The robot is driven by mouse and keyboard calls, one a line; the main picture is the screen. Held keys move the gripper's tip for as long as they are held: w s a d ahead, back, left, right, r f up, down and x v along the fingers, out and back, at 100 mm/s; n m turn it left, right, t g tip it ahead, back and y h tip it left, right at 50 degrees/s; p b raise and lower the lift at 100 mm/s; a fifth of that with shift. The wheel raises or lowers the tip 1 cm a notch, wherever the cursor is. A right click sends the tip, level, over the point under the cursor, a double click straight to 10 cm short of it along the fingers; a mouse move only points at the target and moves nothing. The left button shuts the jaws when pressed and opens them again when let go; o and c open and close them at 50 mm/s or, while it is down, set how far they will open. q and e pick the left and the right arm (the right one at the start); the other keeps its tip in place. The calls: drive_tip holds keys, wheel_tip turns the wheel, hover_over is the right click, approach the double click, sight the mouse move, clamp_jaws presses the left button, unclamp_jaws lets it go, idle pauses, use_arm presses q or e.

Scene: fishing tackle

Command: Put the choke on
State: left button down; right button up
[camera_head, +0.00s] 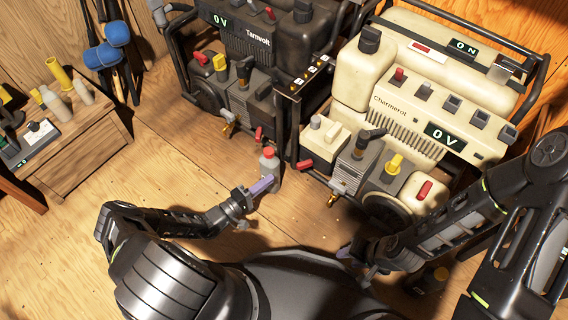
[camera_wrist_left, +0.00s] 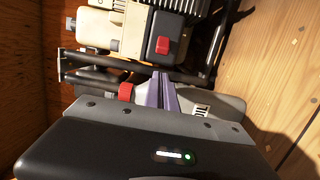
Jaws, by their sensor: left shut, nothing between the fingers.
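Two generators stand at the back: a dark Tarnvolt (camera_head: 247,42) and a cream Charmerot (camera_head: 360,78). Both volt displays read 0 V. The Charmerot carries a red knob (camera_head: 424,190), a yellow knob (camera_head: 394,164) and a dark lever (camera_head: 371,135); I cannot tell which part is the choke. My left gripper (camera_head: 264,185) is shut and empty, in front of a grey bottle with a red cap (camera_head: 268,165). In the left wrist view its purple fingers (camera_wrist_left: 163,92) overlap the bottle (camera_wrist_left: 230,105). My right gripper (camera_head: 353,266) seems open, low in front of the Charmerot.
A small wooden table (camera_head: 85,150) with bottles and a device stands at left. Blue-headed tools (camera_head: 108,48) lean on the wall behind it. A dark bottle (camera_head: 428,281) is on the floor beside my right arm. The wooden floor (camera_head: 165,165) at left centre is clear.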

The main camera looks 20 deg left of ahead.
sight(305, 164)
idle(0.3)
use_arm(q)
drive_tip(key=b+x, duration=0.3)
drive_tip(key=x, duration=0.7)
idle(0.4)
